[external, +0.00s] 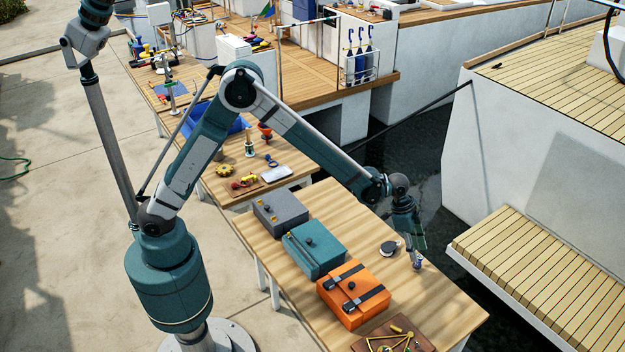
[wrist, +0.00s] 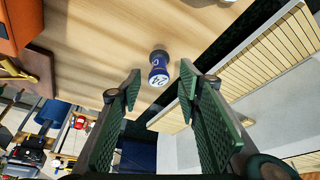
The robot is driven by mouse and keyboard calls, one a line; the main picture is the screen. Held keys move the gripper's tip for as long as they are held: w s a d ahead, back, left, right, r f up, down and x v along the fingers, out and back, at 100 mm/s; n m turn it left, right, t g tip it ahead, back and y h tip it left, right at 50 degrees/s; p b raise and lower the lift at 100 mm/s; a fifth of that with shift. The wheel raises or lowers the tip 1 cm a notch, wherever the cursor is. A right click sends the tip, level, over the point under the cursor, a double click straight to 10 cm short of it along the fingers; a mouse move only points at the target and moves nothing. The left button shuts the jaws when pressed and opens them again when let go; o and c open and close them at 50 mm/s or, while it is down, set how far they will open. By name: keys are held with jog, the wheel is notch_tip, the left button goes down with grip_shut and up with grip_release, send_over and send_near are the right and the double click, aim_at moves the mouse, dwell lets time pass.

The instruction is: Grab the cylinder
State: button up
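The cylinder (wrist: 159,68) is small and dark blue, with a dark cap and a white label reading what looks like 24. It stands on the wooden table near the edge by the water. In the external view it shows as a small blue and white shape (external: 418,263) just below my gripper (external: 415,248). In the wrist view my gripper (wrist: 157,85) is open, its two green ribbed fingers wide apart. The cylinder lies ahead of the gap between the fingertips, apart from both fingers.
On the same table (external: 440,302) are an orange case (external: 352,295), a teal case (external: 315,250), a grey case (external: 280,212), a round white and dark object (external: 390,247) and a brown board with brass tools (external: 395,338). Dark water lies beyond the table edge. A slatted bench (external: 540,250) stands at right.

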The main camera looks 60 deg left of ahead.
aim_at(418, 263)
dwell(0.3)
jog(key=shift+b+x, duration=0.35)
jog(key=shift+x, duration=2.3)
jog(key=shift+s, duration=0.15)
jog(key=c, duration=1)
